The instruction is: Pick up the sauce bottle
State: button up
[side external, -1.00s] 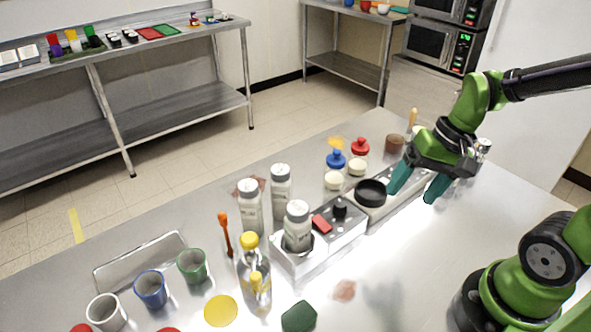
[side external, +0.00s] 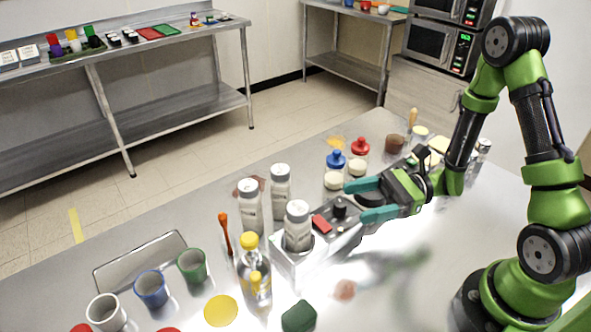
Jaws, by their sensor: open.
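Several bottles show in the side external view, and I cannot tell for sure which one is the sauce bottle. A clear bottle with a yellow cap (side external: 255,278) stands upright at the front. A blue-topped bottle (side external: 336,161) and a red-topped bottle (side external: 360,148) stand at the back. Grey-white bottles with pale caps (side external: 250,207) stand left of the middle, one (side external: 298,228) in a metal holder. My gripper (side external: 354,201) is open and empty, its teal fingers pointing left, close to a black knob (side external: 340,207) on the metal unit. It appears to touch no bottle.
Cups in white, blue (side external: 151,289) and green (side external: 192,266), a metal tray (side external: 125,270), an orange-handled tool (side external: 225,232), a yellow disc (side external: 221,311) and a dark green piece (side external: 299,317) crowd the left and front. The counter's right front is mostly clear.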

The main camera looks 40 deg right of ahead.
send_near(287, 217)
jog(key=x, duration=0.4)
jog(key=shift+x, duration=2.9)
jog(key=shift+w+d+f, duration=0.1)
grip_shut()
